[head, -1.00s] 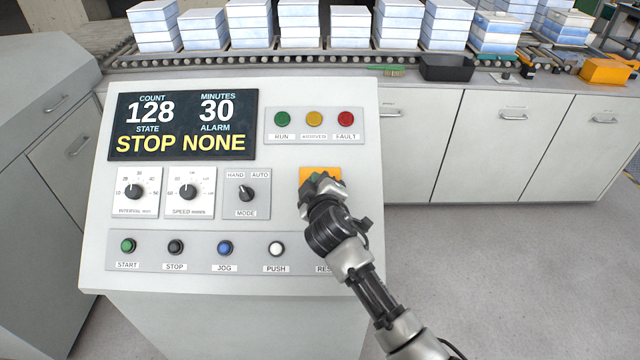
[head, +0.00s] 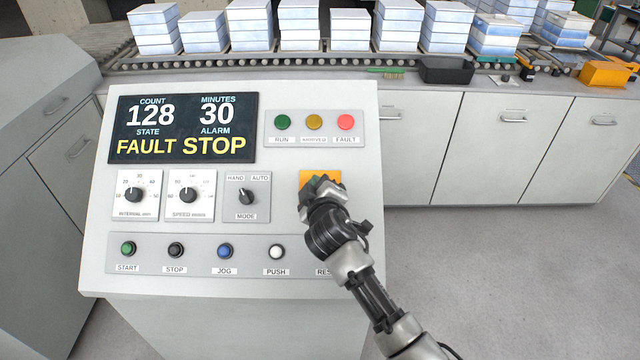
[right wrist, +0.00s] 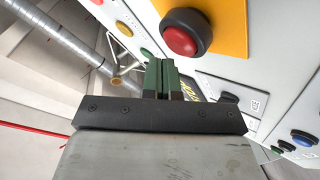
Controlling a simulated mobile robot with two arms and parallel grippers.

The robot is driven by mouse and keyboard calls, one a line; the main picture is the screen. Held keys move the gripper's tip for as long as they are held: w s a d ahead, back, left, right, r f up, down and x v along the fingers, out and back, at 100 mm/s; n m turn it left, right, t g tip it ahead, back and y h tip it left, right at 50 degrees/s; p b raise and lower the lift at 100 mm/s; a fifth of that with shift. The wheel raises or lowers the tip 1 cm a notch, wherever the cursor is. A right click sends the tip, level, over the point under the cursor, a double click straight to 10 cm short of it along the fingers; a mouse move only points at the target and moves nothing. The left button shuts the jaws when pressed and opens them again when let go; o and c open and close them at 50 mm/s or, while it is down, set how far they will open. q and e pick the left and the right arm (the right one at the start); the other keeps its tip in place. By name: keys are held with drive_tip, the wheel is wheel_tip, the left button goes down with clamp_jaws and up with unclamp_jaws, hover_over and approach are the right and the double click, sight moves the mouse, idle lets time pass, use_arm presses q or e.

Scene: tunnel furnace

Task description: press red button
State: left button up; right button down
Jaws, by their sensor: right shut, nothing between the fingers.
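The red button (right wrist: 181,38) shows in the right wrist view, a domed red cap on a black collar on a yellow plate (right wrist: 228,22). In the head view the yellow plate (head: 320,176) sits on the right of the sloped control panel (head: 230,285), and my right gripper hides the button. My right gripper (head: 320,186) is shut and empty, over the plate's lower part. In the right wrist view its green fingers (right wrist: 163,76) lie together just below and left of the button, seemingly apart from it. My left gripper is not in view.
The display (head: 182,128) reads FAULT and STOP. The red fault lamp (head: 345,122) is bright. Knobs and a row of smaller buttons (head: 225,251) fill the panel's left and lower parts. A roller conveyor (head: 250,60) with stacked boxes runs behind. The floor at right is clear.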

drive_tip(key=shift+s+r+p, duration=0.3)
drive_tip(key=shift+s+r, duration=0.05)
drive_tip(key=shift+r, duration=0.1)
drive_tip(key=s+r+p, duration=0.1)
drive_tip(key=r+p, duration=0.1)
drive_tip(key=s+r+p, duration=0.2)
drive_tip(key=shift+p, duration=0.35)
drive_tip(key=shift+w, duration=0.1)
idle(0.5)
